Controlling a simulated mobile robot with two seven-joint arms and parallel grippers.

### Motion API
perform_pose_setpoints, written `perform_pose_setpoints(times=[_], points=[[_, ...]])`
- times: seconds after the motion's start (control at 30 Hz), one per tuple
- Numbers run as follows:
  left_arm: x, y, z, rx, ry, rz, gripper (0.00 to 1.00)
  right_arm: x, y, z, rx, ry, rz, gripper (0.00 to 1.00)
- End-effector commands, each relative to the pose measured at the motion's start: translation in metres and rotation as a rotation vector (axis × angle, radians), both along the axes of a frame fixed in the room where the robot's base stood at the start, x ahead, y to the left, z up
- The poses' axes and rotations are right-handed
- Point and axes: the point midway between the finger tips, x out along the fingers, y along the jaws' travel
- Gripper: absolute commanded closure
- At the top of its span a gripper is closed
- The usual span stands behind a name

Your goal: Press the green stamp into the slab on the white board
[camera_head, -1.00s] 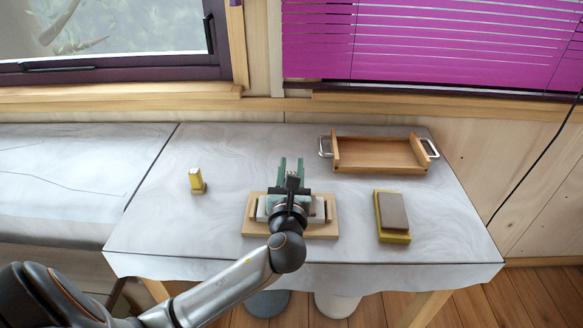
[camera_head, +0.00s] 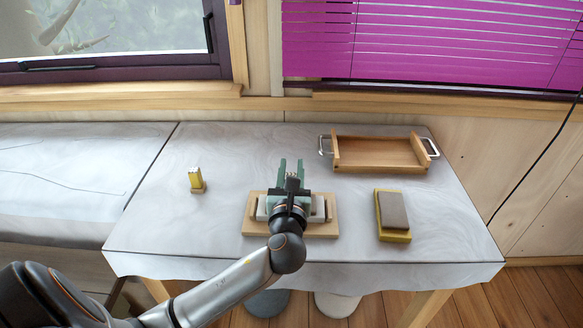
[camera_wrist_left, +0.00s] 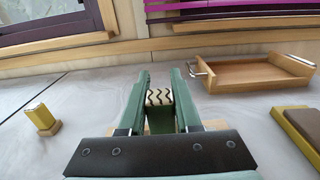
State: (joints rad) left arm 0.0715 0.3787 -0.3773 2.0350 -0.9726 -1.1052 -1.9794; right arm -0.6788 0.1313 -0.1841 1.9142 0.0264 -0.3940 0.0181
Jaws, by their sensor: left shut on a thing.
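My left gripper (camera_head: 290,168) is over a pale board (camera_head: 250,230) near the front middle of the table. Its long green fingers are shut on a block with a cream end face and black zigzag lines (camera_wrist_left: 159,97). I take this block to be the green stamp; the fingers hide its sides. Whitish slab material (camera_head: 319,207) shows on the board beside the gripper, between short wooden rails. The gripper hides the middle of the slab and the stamp's underside, so I cannot tell whether they touch. My right gripper is not in view.
A yellow stamp-like block (camera_head: 195,179) stands on the left of the table. A yellow board (camera_head: 394,236) with a grey-brown slab (camera_head: 393,210) lies right. A wooden tray (camera_head: 380,153) with metal handles stands at the back right. The tabletop (camera_head: 160,225) between them is clear.

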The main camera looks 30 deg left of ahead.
Motion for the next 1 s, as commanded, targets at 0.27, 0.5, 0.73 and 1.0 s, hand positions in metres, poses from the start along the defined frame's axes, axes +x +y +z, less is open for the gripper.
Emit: perform_pose_setpoints(times=[0.27,0.5,0.73,1.0], points=[[0.0,0.0,-0.004,0.0,0.0,0.0,1.0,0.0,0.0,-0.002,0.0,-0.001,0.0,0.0],[0.0,0.0,-0.007,-0.001,0.001,0.0,1.0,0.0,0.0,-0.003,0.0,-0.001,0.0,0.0],[0.0,0.0,-0.01,0.0,0.001,-0.001,1.0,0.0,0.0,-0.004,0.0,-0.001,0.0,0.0],[0.0,0.0,-0.013,0.0,0.001,-0.001,1.0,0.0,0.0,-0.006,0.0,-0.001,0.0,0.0]])
